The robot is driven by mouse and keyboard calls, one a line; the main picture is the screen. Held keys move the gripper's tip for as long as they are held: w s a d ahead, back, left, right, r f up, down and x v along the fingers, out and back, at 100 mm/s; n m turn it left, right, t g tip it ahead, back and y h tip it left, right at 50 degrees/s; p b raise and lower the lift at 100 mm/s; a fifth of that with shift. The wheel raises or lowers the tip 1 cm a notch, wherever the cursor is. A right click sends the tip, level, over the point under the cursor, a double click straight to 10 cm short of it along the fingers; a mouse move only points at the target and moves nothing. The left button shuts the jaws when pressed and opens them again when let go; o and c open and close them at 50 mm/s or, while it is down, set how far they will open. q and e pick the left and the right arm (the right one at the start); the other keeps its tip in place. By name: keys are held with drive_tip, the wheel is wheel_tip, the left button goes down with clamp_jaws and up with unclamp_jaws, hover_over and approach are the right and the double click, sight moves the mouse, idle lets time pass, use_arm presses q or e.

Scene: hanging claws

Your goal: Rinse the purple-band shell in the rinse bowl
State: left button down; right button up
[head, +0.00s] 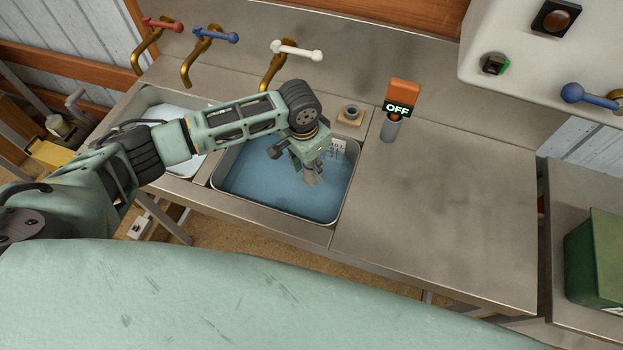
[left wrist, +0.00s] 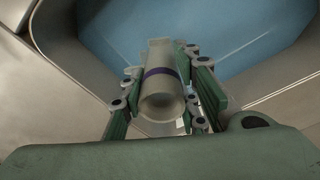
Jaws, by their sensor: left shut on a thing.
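The purple-band shell (left wrist: 161,80) is a pale grey hollow cylinder with a purple band. My left gripper (left wrist: 160,97) is shut on it, with a finger on each side, and its open end faces the wrist camera. In the head view my left gripper (head: 312,158) points down over the rinse bowl (head: 348,208), a metal basin with blue water (head: 265,185). The lower part of the shell (head: 313,177) shows below the fingers, at or just above the water; I cannot tell which. My right gripper is not in view.
A second basin (head: 176,163) lies left, partly behind my arm. Taps with red (head: 163,24), blue (head: 217,34) and white (head: 297,50) handles stand behind. An orange-topped post reading OFF (head: 398,98) stands right of the bowl. The steel counter (head: 440,200) is clear; a green box (head: 597,258) is far right.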

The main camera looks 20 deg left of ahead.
use_arm(q)
wheel_tip(320, 180, up, 9)
drive_tip(key=p, duration=0.4)
drive_tip(key=shift+f+p, duration=0.15)
drive_tip(key=shift+p, duration=0.15)
idle(0.8)
